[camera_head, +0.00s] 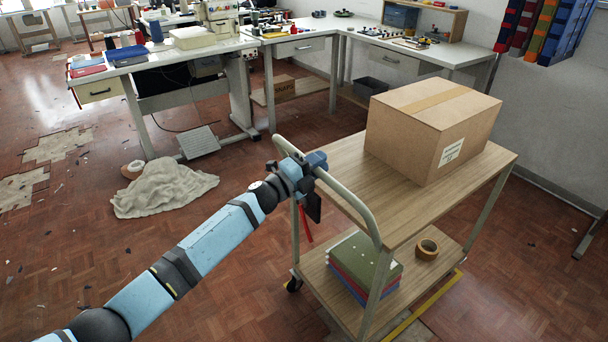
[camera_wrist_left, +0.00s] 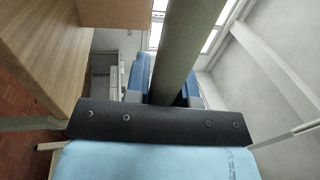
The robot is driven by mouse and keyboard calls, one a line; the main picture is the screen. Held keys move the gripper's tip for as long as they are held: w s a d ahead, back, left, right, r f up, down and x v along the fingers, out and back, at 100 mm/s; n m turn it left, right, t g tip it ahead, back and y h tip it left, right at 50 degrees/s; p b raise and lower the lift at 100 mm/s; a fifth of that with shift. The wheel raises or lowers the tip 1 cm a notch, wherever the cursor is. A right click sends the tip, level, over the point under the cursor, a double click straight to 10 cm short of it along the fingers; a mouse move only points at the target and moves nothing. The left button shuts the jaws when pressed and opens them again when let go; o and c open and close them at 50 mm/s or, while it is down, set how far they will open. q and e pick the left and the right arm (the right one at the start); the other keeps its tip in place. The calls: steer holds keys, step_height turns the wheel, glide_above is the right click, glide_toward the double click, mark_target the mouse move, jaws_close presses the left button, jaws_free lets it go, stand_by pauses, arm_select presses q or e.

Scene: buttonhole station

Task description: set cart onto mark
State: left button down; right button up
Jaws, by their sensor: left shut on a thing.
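The cart (camera_head: 345,185) is a two-shelf wooden trolley with a pale metal frame, standing on the parquet floor at the right of the head view. Its curved push handle (camera_head: 352,213) faces my arm. My left gripper (camera_head: 318,165) is shut on this handle near its far end. Yellow tape (camera_head: 425,305) on the floor, probably the mark, shows along the cart's near right side, partly hidden by the cart. My right gripper is not in view.
A cardboard box (camera_head: 410,130) stands on the cart's top shelf. Folded cloths (camera_head: 350,262) and a tape roll (camera_head: 427,249) lie on the lower shelf. A crumpled cloth (camera_head: 165,187) lies on the floor at left. Sewing tables (camera_head: 160,65) stand behind. Floor at front left is mostly clear.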

arm_select(q)
steer(key=shift+b+x, duration=0.3)
steer(key=shift+x, duration=0.6)
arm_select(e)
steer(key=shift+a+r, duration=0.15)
arm_select(q)
steer(key=shift+w, duration=0.1)
